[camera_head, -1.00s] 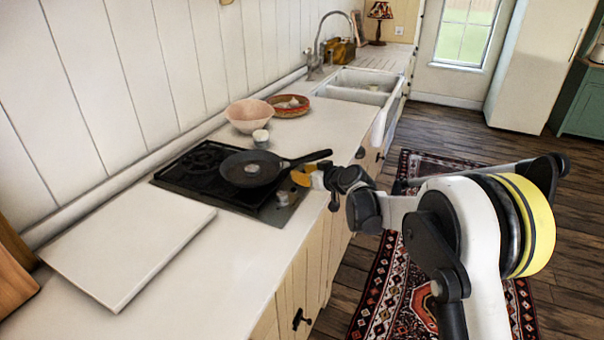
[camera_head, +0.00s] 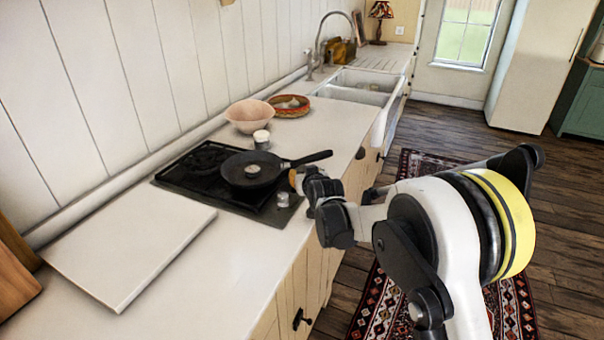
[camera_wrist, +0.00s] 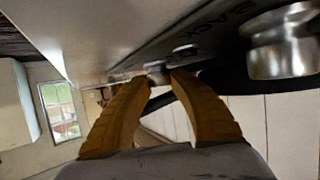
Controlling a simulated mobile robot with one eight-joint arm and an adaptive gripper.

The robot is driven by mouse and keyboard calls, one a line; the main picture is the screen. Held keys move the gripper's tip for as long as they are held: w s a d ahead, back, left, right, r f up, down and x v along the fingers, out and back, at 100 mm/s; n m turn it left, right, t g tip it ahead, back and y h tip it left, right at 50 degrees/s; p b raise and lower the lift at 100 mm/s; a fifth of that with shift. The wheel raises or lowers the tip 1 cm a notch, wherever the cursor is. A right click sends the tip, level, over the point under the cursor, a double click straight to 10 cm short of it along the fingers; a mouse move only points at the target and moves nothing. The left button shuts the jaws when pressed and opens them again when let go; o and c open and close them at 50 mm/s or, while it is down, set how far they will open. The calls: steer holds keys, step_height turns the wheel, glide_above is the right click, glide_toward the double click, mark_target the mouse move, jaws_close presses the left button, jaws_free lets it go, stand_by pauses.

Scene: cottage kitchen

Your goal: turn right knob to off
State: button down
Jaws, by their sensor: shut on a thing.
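The hob (camera_head: 190,180) is black and set in the counter, with its metal control strip along the front edge. My gripper (camera_head: 295,180) is at this strip, beside the pan handle, mostly hidden by my wrist in the head view. In the wrist view, the yellow fingers of my gripper (camera_wrist: 162,77) are shut around a small metal knob (camera_wrist: 157,74), the right knob, largely covered by the fingertips. The left knob (camera_head: 283,199) stands free nearer the camera. It also looms large and silver in the wrist view (camera_wrist: 282,45). The right knob's setting cannot be read.
A black frying pan (camera_head: 245,179) sits on the hob, its handle reaching over the front near my gripper. A white cup (camera_head: 261,140), pink bowl (camera_head: 249,117) and woven basket (camera_head: 290,107) stand behind. A white board (camera_head: 130,245) lies on the counter at left.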

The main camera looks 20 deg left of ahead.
steer(key=shift+a+m+t+h, duration=0.15)
steer(key=shift+m+t+h, duration=0.25)
steer(key=shift+m+h, duration=0.5)
steer(key=c, duration=1.1)
jaws_free()
steer(key=shift+s, duration=0.1)
steer(key=v, duration=1.2)
steer(key=shift+f, duration=0.15)
